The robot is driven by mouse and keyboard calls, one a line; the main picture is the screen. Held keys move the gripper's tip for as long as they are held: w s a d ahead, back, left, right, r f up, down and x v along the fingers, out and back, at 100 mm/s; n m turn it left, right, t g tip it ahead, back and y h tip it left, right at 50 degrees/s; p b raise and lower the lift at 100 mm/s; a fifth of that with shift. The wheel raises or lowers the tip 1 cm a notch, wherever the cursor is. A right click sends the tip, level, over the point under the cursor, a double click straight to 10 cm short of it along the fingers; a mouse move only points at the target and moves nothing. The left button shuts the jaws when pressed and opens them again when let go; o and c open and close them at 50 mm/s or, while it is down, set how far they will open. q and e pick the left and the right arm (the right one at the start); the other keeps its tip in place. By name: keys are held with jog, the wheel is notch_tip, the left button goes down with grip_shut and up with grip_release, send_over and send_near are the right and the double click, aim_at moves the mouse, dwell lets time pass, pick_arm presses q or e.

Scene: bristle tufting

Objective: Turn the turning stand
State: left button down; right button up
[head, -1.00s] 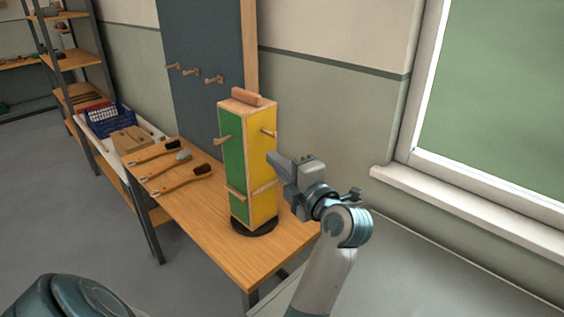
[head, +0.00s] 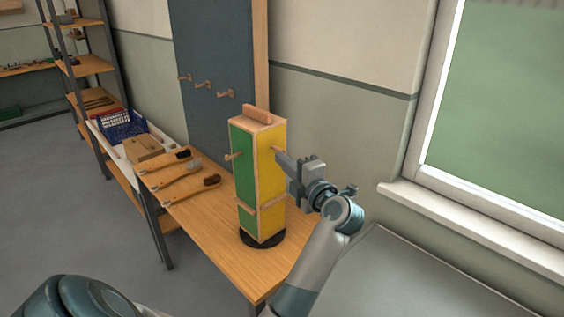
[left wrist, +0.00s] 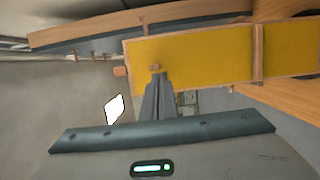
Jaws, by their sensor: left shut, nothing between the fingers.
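The turning stand (head: 271,190) is a tall upright box on a round black base (head: 262,241) on the wooden bench. A green face and a yellow face show in the head view, with a wooden block on top. A peg (head: 234,156) sticks out of the green face and another peg (head: 274,148) out of the yellow one. My left gripper (head: 279,154) is shut and empty, its tips at the yellow face's peg. In the left wrist view the fingertips (left wrist: 157,76) are just by that peg (left wrist: 155,67); I cannot tell whether they touch. My right gripper is out of view.
Several brushes (head: 183,178) lie left of the stand on the bench (head: 222,235). Beyond them are a cardboard box (head: 143,148) and a blue crate (head: 122,124). A dark board with pegs (head: 205,85) stands behind. A window ledge (head: 460,220) is at right.

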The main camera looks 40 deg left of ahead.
pick_arm(q)
jog(key=shift+w+d, duration=0.1)
jog(key=shift+w, duration=0.05)
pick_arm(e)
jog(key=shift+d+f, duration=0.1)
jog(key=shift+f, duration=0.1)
